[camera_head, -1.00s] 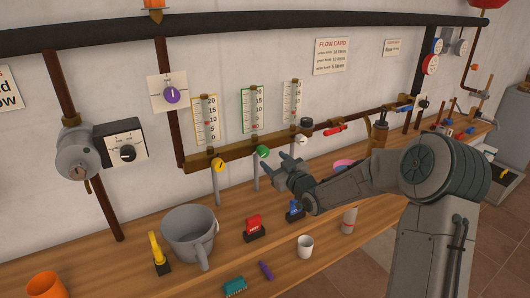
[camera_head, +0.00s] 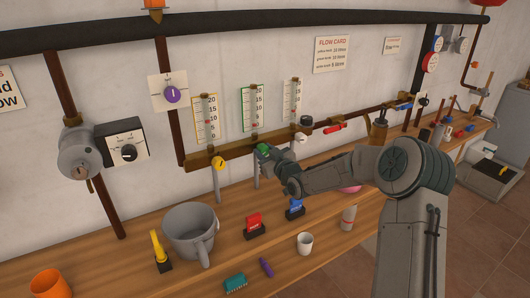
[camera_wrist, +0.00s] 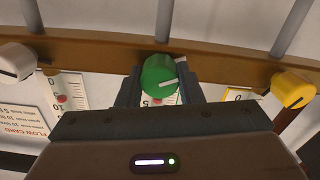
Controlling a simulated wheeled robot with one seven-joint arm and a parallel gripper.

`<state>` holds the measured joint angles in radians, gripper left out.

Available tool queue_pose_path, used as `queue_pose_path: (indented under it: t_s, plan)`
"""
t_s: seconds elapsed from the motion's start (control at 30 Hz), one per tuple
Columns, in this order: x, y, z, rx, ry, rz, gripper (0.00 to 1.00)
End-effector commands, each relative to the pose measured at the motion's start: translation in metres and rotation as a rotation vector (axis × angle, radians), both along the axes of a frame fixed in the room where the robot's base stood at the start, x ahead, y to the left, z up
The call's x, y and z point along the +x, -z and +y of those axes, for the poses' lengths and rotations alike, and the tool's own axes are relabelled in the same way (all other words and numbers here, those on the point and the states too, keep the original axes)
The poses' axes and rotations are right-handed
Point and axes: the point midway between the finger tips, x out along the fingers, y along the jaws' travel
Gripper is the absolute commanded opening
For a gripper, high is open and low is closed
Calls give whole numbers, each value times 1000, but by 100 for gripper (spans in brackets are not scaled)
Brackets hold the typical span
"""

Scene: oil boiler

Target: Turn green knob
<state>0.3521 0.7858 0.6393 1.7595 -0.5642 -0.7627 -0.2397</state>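The green knob (camera_wrist: 160,76) sits on the brown wooden rail, with a pale pointer mark on its face. In the wrist view it lies between the fingertips of my gripper (camera_wrist: 160,88), which are spread to either side of it. I cannot tell whether either finger touches it. In the head view my gripper (camera_head: 268,156) is up at the rail and partly hides the green knob (camera_head: 262,148). The green-edged gauge (camera_head: 253,108) stands right above the knob.
A yellow knob (camera_head: 219,162) is to the left on the same rail, and a white knob (camera_wrist: 17,62) is on the other side. Grey pipes run below the rail. A grey pot (camera_head: 190,232), red clip (camera_head: 254,225) and blue clip (camera_head: 295,207) stand on the wooden counter below.

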Motion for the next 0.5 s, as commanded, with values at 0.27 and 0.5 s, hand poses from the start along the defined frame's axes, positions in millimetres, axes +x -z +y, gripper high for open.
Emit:
queue_pose_path:
  t_s: [0.27, 0.5]
  plan:
    - [0, 1, 0, 20, 0, 13, 11]
    - [0, 2, 0, 118, 0, 73, 11]
